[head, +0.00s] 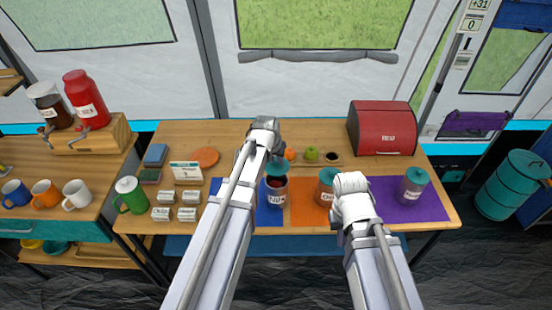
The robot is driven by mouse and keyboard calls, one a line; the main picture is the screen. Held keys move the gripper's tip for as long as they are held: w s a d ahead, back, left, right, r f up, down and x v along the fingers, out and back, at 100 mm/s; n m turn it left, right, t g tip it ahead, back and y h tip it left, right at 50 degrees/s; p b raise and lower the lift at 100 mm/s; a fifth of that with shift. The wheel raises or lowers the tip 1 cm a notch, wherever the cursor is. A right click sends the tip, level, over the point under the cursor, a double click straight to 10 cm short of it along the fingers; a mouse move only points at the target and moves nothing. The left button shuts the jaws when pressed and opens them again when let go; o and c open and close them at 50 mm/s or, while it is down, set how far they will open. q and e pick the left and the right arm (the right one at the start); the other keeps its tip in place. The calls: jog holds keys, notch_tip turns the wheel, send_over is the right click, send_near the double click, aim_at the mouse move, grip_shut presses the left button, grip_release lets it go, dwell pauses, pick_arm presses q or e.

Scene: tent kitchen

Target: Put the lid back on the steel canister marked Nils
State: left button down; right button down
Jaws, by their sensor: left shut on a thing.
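The steel canister marked Nils (275,198) stands upright on the blue mat (268,217), its dark opening partly showing. A teal lid (279,173) is above and slightly behind its mouth, tilted and apart from a flat seat, though I cannot tell whether it touches the rim. My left gripper (276,157) is shut on the lid; its fingers are mostly hidden by its own arm. My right gripper (341,236) is low in front of the orange mat (303,214); its fingers are hidden, so its opening does not show.
A second canister with a teal lid (325,183) stands close right, partly behind my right arm. A third canister (412,187) stands on the purple mat (388,211). Small labelled boxes (187,214) are left.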

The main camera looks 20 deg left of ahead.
aim_at(275, 168)
pick_arm(q)
jog(key=shift+f+b, duration=2.8)
jog(key=shift+f, duration=0.2)
jog(key=shift+f, duration=0.1)
jog(key=shift+c, duration=0.6)
grip_release()
jog(key=shift+r+p, duration=3.4)
jog(key=shift+r, duration=0.15)
jog(key=shift+c, duration=0.4)
